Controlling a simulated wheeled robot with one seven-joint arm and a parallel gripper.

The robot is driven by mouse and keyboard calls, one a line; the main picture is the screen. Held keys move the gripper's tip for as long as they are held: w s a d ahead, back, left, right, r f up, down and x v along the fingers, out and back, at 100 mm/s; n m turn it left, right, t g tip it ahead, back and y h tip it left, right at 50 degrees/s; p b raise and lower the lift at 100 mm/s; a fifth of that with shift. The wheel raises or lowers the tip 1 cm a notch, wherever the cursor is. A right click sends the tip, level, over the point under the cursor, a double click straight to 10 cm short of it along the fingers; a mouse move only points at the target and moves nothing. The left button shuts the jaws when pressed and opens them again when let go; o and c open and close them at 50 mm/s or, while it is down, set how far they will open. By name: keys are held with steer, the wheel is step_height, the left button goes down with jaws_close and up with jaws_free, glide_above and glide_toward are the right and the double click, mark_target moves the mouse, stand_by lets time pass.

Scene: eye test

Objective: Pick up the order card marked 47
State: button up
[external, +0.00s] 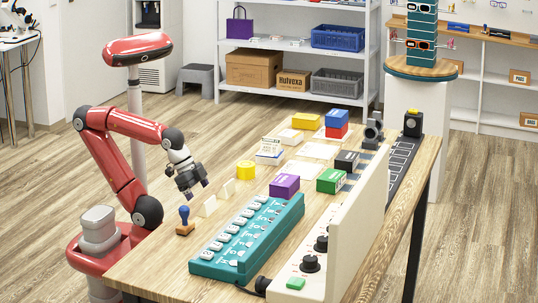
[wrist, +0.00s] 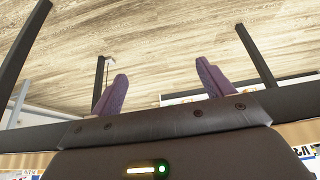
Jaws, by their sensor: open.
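My gripper (external: 194,193) is open and empty above the left edge of the wooden table. In the wrist view its two purple-grey fingers (wrist: 160,72) stand wide apart with only floor between them. A white card (external: 270,148) with small print stands near the back left of the table. Small cream cards (external: 208,206) (external: 227,188) stand close to my gripper, below and to its right, apart from it. Flat white sheets (external: 318,150) lie further right. No number 47 can be read on any of them, so I cannot tell which is the order card.
A blue-handled stamp (external: 185,220) stands by the table's left edge. A yellow cylinder (external: 245,170), a purple box (external: 285,186) and a green box (external: 331,181) stand mid-table.

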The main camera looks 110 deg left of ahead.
step_height(320, 180, up, 25)
steer(key=g+p, duration=0.4)
steer(key=g, duration=0.2)
glide_above(226, 184)
steer(key=f, duration=0.3)
steer(key=a+f, duration=0.1)
steer(key=shift+s+f, duration=0.25)
steer(key=shift+s, duration=0.05)
steer(key=f, duration=0.3)
steer(key=f+b, duration=0.1)
steer(key=f, duration=0.2)
steer(key=f+b, duration=0.1)
steer(key=f, duration=0.1)
steer(key=shift+s+a+f, duration=0.1)
steer(key=shift+a+f, duration=0.25)
steer(key=shift+f, duration=0.05)
steer(key=c, duration=1.1)
